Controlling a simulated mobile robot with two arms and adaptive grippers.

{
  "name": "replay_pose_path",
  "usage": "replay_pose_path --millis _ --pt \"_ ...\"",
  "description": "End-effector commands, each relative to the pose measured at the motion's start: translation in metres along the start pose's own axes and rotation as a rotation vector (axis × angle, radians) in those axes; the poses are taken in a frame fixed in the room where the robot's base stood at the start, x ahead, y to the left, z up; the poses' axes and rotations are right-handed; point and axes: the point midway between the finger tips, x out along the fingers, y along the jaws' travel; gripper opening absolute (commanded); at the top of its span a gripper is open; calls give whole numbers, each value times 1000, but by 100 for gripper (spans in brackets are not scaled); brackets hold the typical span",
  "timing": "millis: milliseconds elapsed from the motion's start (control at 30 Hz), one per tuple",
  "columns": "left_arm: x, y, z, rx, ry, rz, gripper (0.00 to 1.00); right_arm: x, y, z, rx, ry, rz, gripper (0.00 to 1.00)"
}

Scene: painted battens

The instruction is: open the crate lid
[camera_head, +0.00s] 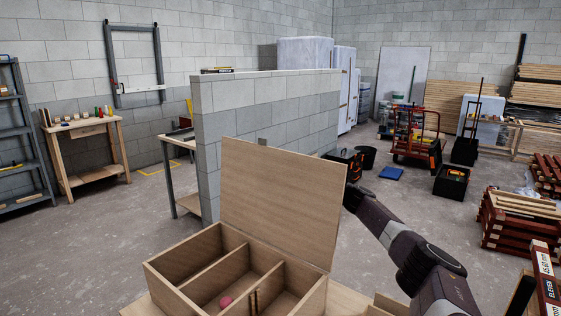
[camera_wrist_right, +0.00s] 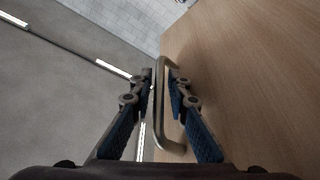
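The wooden crate (camera_head: 163,277) stands at the bottom centre of the head view, its compartments exposed from above. Its lid (camera_head: 280,200) stands up steeply along the far side. In the right wrist view the lid (camera_wrist_right: 250,80) fills the right side and carries a curved metal handle (camera_wrist_right: 160,105). My right gripper (camera_wrist_right: 161,82) has a finger on each side of the handle bar and looks closed on it. In the head view my right arm reaches the lid's right edge; the fingertips are hidden behind the lid. My left gripper is not in view.
A small pink-red object (camera_head: 225,302) lies in the crate. A grey block wall (camera_head: 262,105) stands just behind the lid. A workbench (camera_head: 90,150) is at the left.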

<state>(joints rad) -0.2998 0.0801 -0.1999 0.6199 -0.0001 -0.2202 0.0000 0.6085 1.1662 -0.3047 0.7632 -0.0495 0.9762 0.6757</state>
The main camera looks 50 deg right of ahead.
Motion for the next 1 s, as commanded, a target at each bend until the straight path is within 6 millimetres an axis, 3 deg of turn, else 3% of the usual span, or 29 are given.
replay_pose_path --millis 367,1000 --pt "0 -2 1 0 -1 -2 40 -9 -1 1 0 -2 -2 16" --pt "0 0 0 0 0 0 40 -79 -1 2 1 -4 -2 16"
